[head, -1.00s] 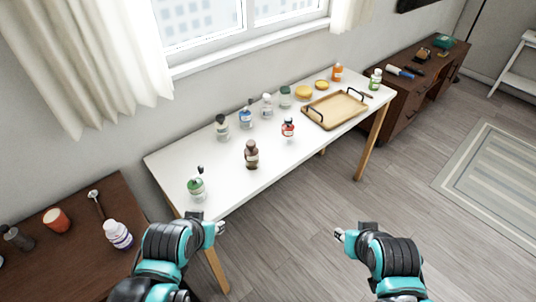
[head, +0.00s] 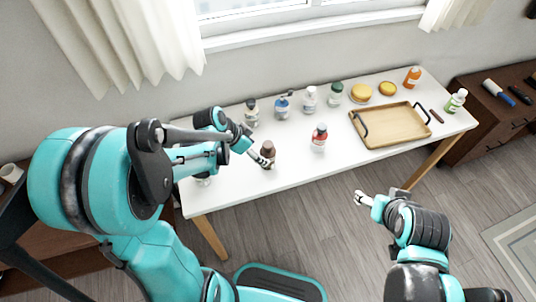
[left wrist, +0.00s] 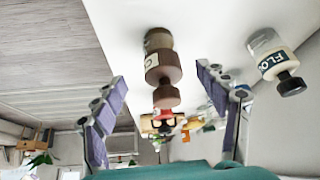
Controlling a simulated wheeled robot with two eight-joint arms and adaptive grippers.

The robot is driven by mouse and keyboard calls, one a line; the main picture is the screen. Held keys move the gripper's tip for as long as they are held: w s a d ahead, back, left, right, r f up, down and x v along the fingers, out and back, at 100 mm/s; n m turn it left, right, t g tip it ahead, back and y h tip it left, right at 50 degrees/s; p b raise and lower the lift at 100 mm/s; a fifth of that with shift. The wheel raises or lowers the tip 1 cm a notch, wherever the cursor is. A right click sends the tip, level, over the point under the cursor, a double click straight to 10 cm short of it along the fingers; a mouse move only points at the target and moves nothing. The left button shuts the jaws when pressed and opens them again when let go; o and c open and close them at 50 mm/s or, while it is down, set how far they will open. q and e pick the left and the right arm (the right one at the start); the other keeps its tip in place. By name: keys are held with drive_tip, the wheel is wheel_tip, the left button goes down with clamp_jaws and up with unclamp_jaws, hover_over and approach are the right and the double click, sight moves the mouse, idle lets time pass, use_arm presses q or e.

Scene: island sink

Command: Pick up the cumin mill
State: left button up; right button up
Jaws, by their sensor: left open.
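The brown mill (head: 268,149), which I take for the cumin mill, stands upright near the front edge of the white table. In the left wrist view the brown mill (left wrist: 160,62) has a label starting with "C", the rest being out of sight. My left gripper (head: 260,160) is open, its tips close beside the mill in the head view. In the left wrist view the mill lies between the spread fingers of the left gripper (left wrist: 162,78), not gripped. My right gripper (head: 362,198) is off the table's front edge, its jaws too small to read.
The white table (head: 300,172) also carries a red-labelled bottle (head: 319,137) right of the mill and a wooden tray (head: 392,142). Several jars and bottles line the back. A jar labelled "FLO" (left wrist: 268,50) is right of the fingers in the wrist view.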

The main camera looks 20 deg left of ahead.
sight(268, 156)
use_arm(q)
drive_tip(key=shift+w+f, duration=0.15)
drive_tip(key=shift+f, duration=0.15)
drive_tip(key=shift+b+x, duration=0.55)
drive_tip(key=shift+x, duration=0.55)
drive_tip(key=b+x, duration=0.1)
drive_tip(key=x, duration=0.1)
drive_tip(key=b+x, duration=0.1)
drive_tip(key=x, duration=0.2)
drive_tip(key=shift+w+d+f+b, duration=0.15)
drive_tip(key=shift+w+d+b, duration=0.15)
drive_tip(key=shift+w+b, duration=0.1)
drive_tip(key=shift+s, duration=0.1)
drive_tip(key=c, duration=1.3)
